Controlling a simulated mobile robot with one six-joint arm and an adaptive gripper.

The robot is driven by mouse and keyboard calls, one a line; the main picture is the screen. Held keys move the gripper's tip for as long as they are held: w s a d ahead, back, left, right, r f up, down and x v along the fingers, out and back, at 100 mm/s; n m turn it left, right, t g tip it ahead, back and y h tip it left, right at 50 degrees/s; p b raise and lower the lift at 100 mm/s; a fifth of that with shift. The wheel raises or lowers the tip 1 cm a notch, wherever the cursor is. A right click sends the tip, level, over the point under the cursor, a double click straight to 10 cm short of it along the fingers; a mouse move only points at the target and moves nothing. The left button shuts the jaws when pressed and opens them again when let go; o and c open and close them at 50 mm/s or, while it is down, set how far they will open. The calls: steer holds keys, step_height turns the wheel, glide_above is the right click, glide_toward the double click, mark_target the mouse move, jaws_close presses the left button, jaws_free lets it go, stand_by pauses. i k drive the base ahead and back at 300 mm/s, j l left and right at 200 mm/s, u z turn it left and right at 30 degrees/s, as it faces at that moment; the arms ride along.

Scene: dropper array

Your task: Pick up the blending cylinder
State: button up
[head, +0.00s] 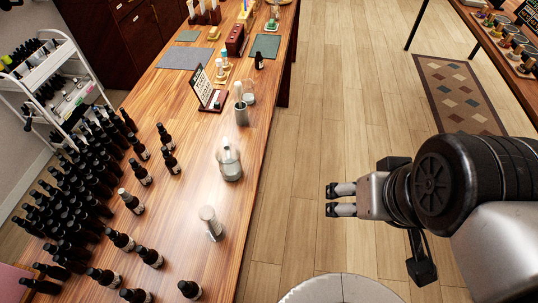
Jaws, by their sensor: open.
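My gripper (330,200) is at the right of the table, over the wooden floor, with its fingertips pointing left. Its two fingers are apart and nothing is between them. A pale, shiny cylinder (211,223) stands near the right edge of the wooden table (185,245). Behind it is a clear glass vessel (229,162) with a narrow top. Farther back stands a grey metal cup (242,114). I cannot tell for sure which of these is the blending cylinder. All are left of my gripper and apart from it.
Many dark dropper bottles (140,174) crowd the table's left side. A small sign (212,97) and mats (188,56) are farther back. A white cart (48,75) stands left. Another table (490,40) is at upper right.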

mark_target(216, 231)
steer(key=u, duration=0.45)
steer(key=j+u, duration=0.15)
steer(key=u, duration=0.25)
steer(key=j+u, duration=0.1)
steer(key=u, duration=2.4)
steer(key=z, duration=0.4)
steer(key=k+l+z, duration=0.15)
steer(key=z, duration=0.25)
steer(key=l+z, duration=0.1)
steer(key=z, duration=0.25)
steer(key=l+z, duration=0.1)
steer(key=z, duration=0.3)
steer(key=k+j+u, duration=0.35)
steer(key=k, duration=0.15)
